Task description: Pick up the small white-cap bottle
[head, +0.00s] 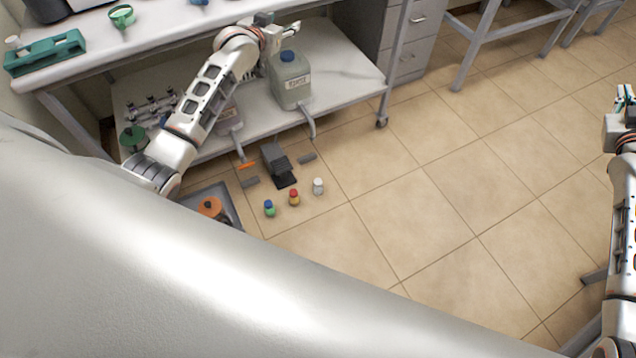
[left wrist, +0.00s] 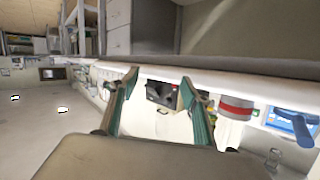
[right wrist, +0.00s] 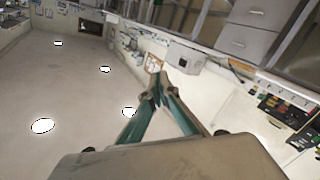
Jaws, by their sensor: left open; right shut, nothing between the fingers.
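The small white-cap bottle (head: 318,186) stands upright on the floor tiles, rightmost in a row of small bottles. Beside it are a red-cap bottle (head: 294,197) and a blue-cap bottle (head: 269,208) with a green body. My left gripper (head: 286,32) is at the edge of the bench, well above and away from the bottles. In the left wrist view its fingers (left wrist: 158,88) are spread and empty. My right gripper (head: 626,98) is at the far right edge. In the right wrist view its fingertips (right wrist: 160,88) meet with nothing between them. Neither wrist view shows the white-cap bottle.
A large blue-cap canister (head: 291,82) stands on the bench's lower shelf (head: 345,75), behind the bottles. A black stand (head: 279,165) and grey blocks lie on the floor near the row. A grey tray (head: 228,205) is to the left. Floor to the right is clear.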

